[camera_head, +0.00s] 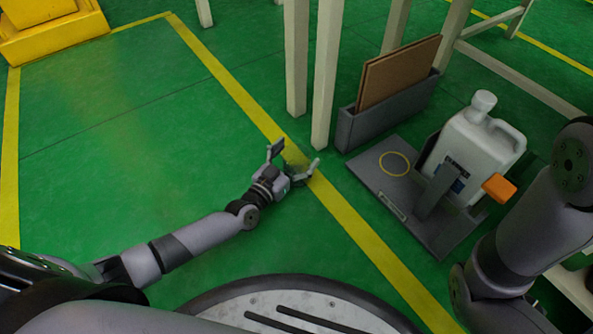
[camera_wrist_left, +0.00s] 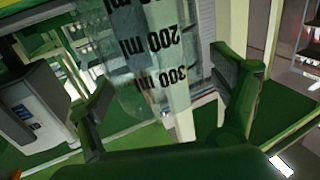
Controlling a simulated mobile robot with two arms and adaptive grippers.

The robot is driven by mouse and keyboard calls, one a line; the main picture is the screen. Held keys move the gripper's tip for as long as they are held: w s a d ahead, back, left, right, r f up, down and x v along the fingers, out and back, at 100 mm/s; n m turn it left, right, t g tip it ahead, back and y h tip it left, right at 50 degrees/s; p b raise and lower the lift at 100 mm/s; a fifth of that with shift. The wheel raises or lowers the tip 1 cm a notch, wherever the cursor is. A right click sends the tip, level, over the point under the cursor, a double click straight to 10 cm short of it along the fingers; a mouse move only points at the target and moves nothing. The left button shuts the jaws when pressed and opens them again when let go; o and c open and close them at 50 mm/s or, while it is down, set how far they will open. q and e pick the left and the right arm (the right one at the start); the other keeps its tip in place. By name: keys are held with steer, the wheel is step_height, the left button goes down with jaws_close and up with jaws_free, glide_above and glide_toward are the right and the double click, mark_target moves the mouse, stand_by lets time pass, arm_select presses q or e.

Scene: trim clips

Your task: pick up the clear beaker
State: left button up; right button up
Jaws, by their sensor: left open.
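The clear beaker (camera_wrist_left: 146,62) shows in the left wrist view, with black volume marks such as 200 ml and 300 ml reading upside down. It appears between the two open fingers of my left gripper (camera_wrist_left: 163,78), and I cannot tell whether either finger touches it. In the head view my left gripper (camera_head: 296,157) is open above the yellow floor line. The beaker is hard to make out there; only a faint see-through patch shows between the fingers. My right arm comes in at the right, its gripper out of view.
A grey tray (camera_head: 388,204) on the floor holds a white jug (camera_head: 470,150). A grey holder with brown boards (camera_head: 398,72) stands behind it. Pale table legs (camera_head: 325,75) rise just beyond my left gripper. Green floor (camera_head: 110,130) is clear at left.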

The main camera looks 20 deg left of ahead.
arm_select(q)
steer(key=shift+c, duration=0.4)
steer(key=c, duration=1.5)
